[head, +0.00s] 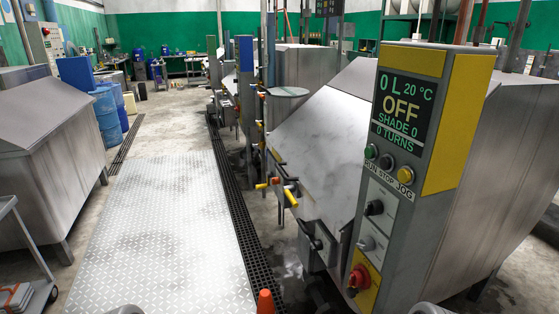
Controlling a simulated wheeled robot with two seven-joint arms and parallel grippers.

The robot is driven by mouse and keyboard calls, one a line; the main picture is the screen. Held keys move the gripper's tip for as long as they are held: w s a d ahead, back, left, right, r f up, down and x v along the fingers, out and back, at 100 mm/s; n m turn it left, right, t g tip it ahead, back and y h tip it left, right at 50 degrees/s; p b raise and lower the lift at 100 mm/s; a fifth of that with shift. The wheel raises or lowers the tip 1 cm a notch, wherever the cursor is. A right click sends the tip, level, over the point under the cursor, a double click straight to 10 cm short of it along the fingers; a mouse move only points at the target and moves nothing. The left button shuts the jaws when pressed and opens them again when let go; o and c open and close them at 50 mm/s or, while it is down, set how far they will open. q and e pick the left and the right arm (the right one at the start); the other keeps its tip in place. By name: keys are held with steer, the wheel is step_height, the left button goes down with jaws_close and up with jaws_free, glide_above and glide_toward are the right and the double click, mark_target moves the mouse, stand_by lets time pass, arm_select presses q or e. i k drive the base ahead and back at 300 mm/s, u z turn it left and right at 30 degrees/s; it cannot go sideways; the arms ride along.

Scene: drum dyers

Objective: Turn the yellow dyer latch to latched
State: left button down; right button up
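The yellow dyer is the large grey steel machine (318,140) on the right, with a sloped front. Its control column (408,165) carries yellow panels and a display reading OFF, 0 L, 20 °C, 0 TURNS. A grey box with a dark lever (316,243) sits low on the dyer's front, left of the column. It may be the latch; I cannot tell its position for sure. Neither of my grippers shows; only small grey rounded parts, probably mine, show at the bottom edge.
A red rotary switch (358,278) is low on the column. Yellow- and red-handled valves (280,190) stick out beyond the lever. An orange cone (265,302) stands in front. The metal floor plate (160,230) is clear. A steel tank (45,150) stands left.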

mark_target(288, 190)
steer(key=u, duration=0.55)
steer(key=i, duration=1.15)
steer(key=u, duration=0.3)
